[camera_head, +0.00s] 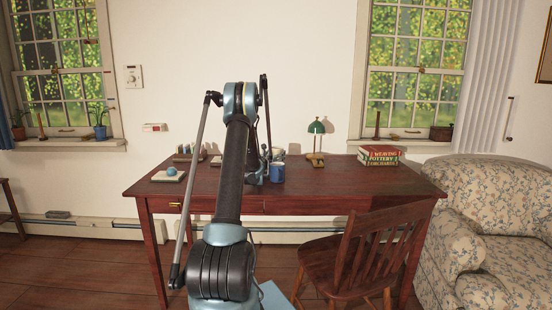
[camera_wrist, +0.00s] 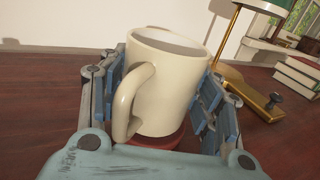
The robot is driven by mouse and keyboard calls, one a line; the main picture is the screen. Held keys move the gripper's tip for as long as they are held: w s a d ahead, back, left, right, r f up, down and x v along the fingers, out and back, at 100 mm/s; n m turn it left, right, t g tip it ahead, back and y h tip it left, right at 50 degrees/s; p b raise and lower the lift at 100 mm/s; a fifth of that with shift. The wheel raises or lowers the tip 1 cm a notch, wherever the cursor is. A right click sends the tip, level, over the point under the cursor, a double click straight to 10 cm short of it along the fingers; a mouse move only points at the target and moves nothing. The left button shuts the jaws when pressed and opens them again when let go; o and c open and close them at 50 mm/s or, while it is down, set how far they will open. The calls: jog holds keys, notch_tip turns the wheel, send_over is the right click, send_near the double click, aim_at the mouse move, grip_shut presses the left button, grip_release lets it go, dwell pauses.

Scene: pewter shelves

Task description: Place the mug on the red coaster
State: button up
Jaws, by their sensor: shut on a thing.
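The cream mug (camera_wrist: 170,85) stands between the blue-padded fingers of my gripper (camera_wrist: 163,92) in the wrist view, with its handle toward the camera. The gripper is shut on the mug's sides. The red coaster (camera_wrist: 160,143) shows directly under the mug, mostly hidden by it and by my gripper. I cannot tell whether the mug's base touches it. In the head view my gripper (camera_head: 268,170) is over the desk, and only a pale bit of the mug (camera_head: 278,152) shows. The coaster is hidden there.
The dark red desk (camera_head: 330,186) carries a green lamp (camera_head: 316,140) right of the gripper and books (camera_head: 378,155) farther right. A light board with a blue ball (camera_head: 171,171) lies left. A wooden chair (camera_head: 365,245) stands in front. The desk between lamp and books is clear.

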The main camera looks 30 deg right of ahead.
jog(key=o, duration=1.3)
jog(key=v, duration=1.2)
jog(key=shift+r, duration=0.1)
